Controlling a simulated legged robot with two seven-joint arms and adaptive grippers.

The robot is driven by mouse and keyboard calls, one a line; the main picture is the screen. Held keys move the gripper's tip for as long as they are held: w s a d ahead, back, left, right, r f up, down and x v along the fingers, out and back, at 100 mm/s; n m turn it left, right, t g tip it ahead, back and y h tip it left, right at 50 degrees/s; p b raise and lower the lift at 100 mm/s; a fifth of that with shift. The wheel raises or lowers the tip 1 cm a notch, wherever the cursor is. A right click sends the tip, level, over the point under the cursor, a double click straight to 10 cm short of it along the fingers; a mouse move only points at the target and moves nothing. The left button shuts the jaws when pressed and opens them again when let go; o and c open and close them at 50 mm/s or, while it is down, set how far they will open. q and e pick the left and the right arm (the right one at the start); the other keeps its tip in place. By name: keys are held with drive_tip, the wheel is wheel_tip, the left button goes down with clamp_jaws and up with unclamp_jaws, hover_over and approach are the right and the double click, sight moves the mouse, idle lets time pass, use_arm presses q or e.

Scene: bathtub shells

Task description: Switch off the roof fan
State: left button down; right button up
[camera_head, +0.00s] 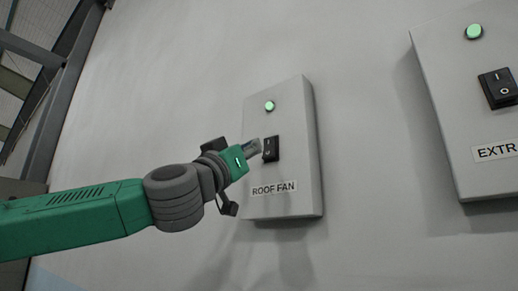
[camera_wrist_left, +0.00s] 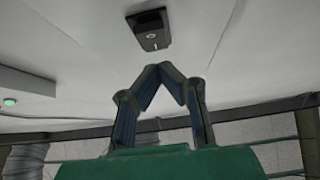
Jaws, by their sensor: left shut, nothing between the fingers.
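The roof fan box (camera_head: 300,150) is a pale grey wall box with a "ROOF FAN" label (camera_head: 274,187) low on its face. Its green lamp (camera_head: 269,106) is lit near the top. A black rocker switch (camera_head: 271,148) sits mid-face; which side is pressed is too small to tell. My left gripper (camera_head: 257,148) is shut and empty, its tips just left of the switch; contact cannot be told. In the left wrist view the closed fingertips (camera_wrist_left: 165,68) point toward the black switch (camera_wrist_left: 150,30), with a visible gap in the picture. My right gripper is not in view.
A second grey box (camera_head: 455,120), label beginning "EXTR" (camera_head: 497,151), hangs to the right with its own lit green lamp (camera_head: 474,32) and black switch (camera_head: 498,88). The wall between the boxes is bare. Another box with a green lamp (camera_wrist_left: 10,101) shows in the left wrist view.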

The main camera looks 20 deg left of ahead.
sight(266, 151)
use_arm(q)
drive_tip(key=shift+w+d+f, duration=0.15)
drive_tip(key=shift+w+d, duration=0.2)
drive_tip(key=shift+w, duration=0.35)
drive_tip(key=shift+w+d+f, duration=0.15)
drive_tip(key=shift+w+d, duration=0.15)
drive_tip(key=shift+w, duration=0.35)
drive_tip(key=shift+a, duration=0.5)
drive_tip(key=shift+w+d+f+b, duration=0.2)
drive_tip(key=shift+f+b, duration=0.15)
drive_tip(key=shift+b, duration=0.45)
drive_tip(key=shift+d+r, duration=0.2)
